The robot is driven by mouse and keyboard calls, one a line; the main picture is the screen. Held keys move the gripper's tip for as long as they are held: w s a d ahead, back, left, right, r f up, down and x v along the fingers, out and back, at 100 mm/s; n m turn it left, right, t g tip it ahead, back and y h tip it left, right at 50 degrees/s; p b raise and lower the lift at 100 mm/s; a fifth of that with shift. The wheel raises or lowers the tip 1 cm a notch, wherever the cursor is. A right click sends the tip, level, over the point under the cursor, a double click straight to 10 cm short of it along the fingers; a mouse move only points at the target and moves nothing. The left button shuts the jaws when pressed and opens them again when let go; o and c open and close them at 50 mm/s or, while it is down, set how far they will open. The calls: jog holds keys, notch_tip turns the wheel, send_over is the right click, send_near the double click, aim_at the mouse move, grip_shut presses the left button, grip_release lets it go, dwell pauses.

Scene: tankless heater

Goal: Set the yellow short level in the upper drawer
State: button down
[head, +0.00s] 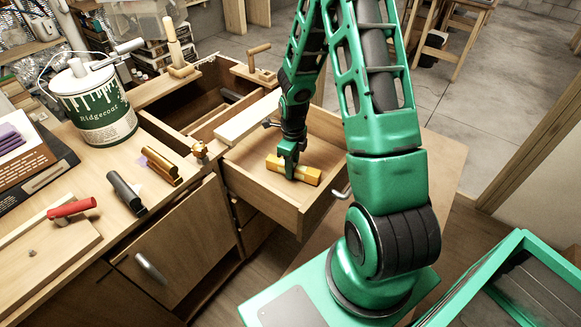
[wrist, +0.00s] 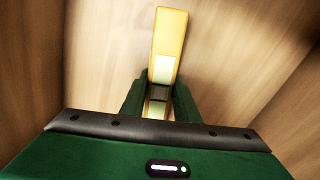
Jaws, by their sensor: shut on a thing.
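The yellow short level (head: 306,173) is a small yellow bar inside the open upper drawer (head: 247,185), low near its floor. It also shows in the wrist view (wrist: 168,38), sticking out beyond the fingers with a pale section near them. My gripper (head: 290,172) reaches down into the drawer and is shut on the level; its green fingers show on both sides of it in the wrist view (wrist: 159,95). I cannot tell whether the level touches the drawer floor. The fingers hide part of the level.
The drawer's front panel (head: 315,210) and side walls stand close around my gripper. The worktop holds a Ridgecoat paint can (head: 95,105), a dark cylindrical tool (head: 126,193) and a red-handled tool (head: 72,208).

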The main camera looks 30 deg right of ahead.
jog(key=shift+f, duration=0.25)
jog(key=c, duration=1.3)
grip_release()
jog(key=shift+r, duration=0.1)
notch_tip(320, 180, up, 10)
jog(key=shift+r, duration=0.25)
